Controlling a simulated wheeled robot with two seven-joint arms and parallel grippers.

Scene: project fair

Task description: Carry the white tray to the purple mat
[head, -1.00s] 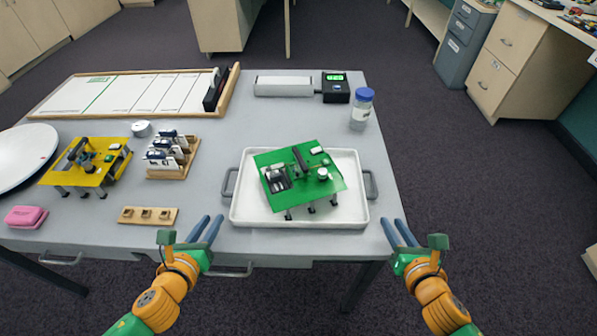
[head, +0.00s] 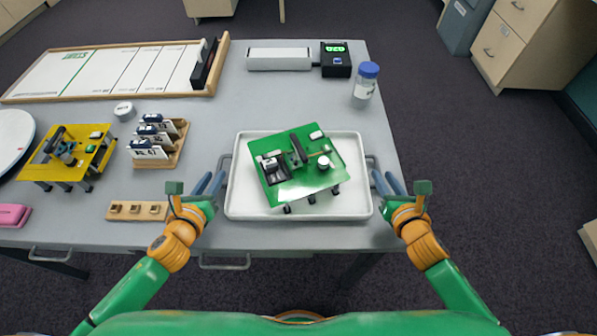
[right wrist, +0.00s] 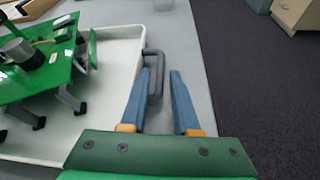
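The white tray (head: 240,205) lies flat on the grey table, with a green board (head: 305,180) on short legs, carrying small devices, standing in it. A dark handle sticks out on each side of the tray. My left gripper (head: 210,183) is open beside the left handle (head: 224,166). My right gripper (head: 388,182) is open at the right handle (head: 372,163). In the right wrist view its fingers (right wrist: 160,95) are apart, with the handle (right wrist: 154,70) between their tips, nearer the left finger. The purple mat is not in view.
A blue-capped jar (head: 366,85) stands behind the tray to the right. A yellow board (head: 70,155), a card holder (head: 160,145) and a wooden strip (head: 137,210) stand on the left. A scale display (head: 336,60) is at the back. The table's right edge is close to the tray.

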